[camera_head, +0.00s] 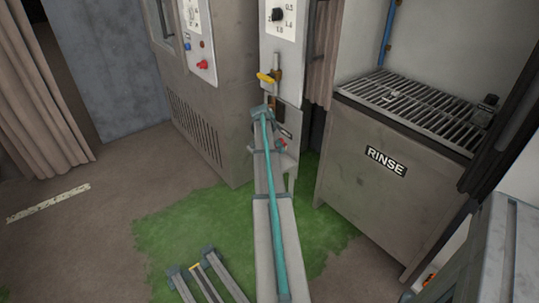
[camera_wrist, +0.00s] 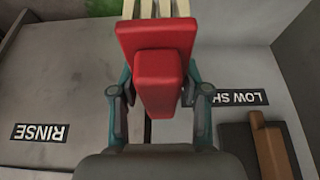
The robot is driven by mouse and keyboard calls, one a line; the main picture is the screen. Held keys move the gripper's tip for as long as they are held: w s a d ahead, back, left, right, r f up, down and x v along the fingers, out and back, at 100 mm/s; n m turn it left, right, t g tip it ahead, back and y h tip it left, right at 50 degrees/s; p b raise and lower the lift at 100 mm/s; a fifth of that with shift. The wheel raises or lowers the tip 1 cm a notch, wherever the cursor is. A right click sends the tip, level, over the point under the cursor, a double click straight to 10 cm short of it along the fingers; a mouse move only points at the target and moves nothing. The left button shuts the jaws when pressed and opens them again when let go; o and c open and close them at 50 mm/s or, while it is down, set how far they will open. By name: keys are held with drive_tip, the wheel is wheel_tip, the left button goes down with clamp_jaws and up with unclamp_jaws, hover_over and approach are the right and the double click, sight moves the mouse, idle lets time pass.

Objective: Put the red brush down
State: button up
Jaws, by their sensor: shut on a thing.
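The red brush (camera_wrist: 160,75) is in the middle of the wrist view, with its red block toward the camera and pale bristles (camera_wrist: 155,8) at the top edge. My gripper (camera_wrist: 160,90) has a teal finger on each side of the brush and is shut on it. The brush is seen close up, and I cannot tell whether it touches anything beneath. In the head view my arm hides most of the gripper and the brush.
In the wrist view a RINSE label (camera_wrist: 39,132) is at left and a partly cut-off LOW SH label (camera_wrist: 238,98) at right, above a brown wooden item (camera_wrist: 270,150). The head view shows the RINSE cabinet (camera_head: 345,190) with a slatted rack (camera_head: 420,105) at right.

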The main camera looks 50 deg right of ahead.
drive_tip(key=shift+w, duration=0.1)
idle(0.3)
drive_tip(key=w+d+f, duration=0.3)
drive_tip(key=w+d, duration=0.1)
drive_tip(key=w+d+f+b, duration=0.1)
drive_tip(key=w+d+f, duration=0.3)
drive_tip(key=shift+w+d+f, duration=0.15)
drive_tip(key=shift+d+f, duration=0.05)
drive_tip(key=shift+d, duration=0.05)
drive_tip(key=shift+w+d+f+b, duration=0.2)
drive_tip(key=shift+w+d+f, duration=0.2)
drive_tip(key=shift+f, duration=0.25)
drive_tip(key=shift+w+d+f+b, duration=0.15)
drive_tip(key=shift+w+d+f, duration=0.2)
drive_tip(key=shift+f, duration=1.6)
drive_tip(key=shift+f, duration=0.25)
drive_tip(key=o, duration=1.1)
